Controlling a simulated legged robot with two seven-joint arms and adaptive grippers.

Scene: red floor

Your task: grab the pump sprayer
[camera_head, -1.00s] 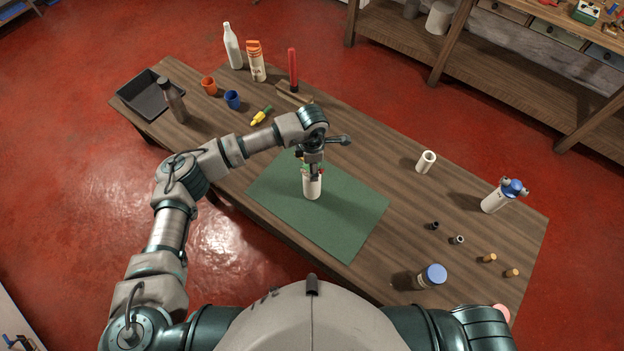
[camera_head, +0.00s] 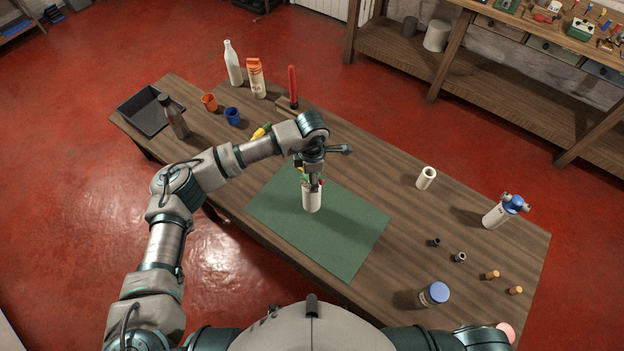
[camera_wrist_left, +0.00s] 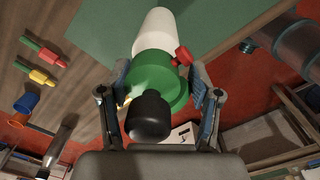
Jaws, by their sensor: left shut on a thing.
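The pump sprayer (camera_head: 312,199) has a white body and stands upright over the green mat (camera_head: 345,225) in the head view. In the left wrist view the sprayer (camera_wrist_left: 155,75) shows a green collar, a black knob and a red nozzle at its side. My left gripper (camera_head: 312,180) comes down on it from above. In the wrist view the left gripper (camera_wrist_left: 160,98) has one finger on each side of the green collar and is shut on it. I cannot tell whether its base touches the mat. My right gripper is out of view.
The wooden table (camera_head: 385,205) also bears a black tray (camera_head: 145,113), a dark bottle (camera_head: 173,117), a white bottle (camera_head: 233,65), a red stick (camera_head: 293,85), a white tube (camera_head: 426,178), a blue-topped white bottle (camera_head: 495,214) and a blue-lidded jar (camera_head: 433,295). The mat around the sprayer is clear.

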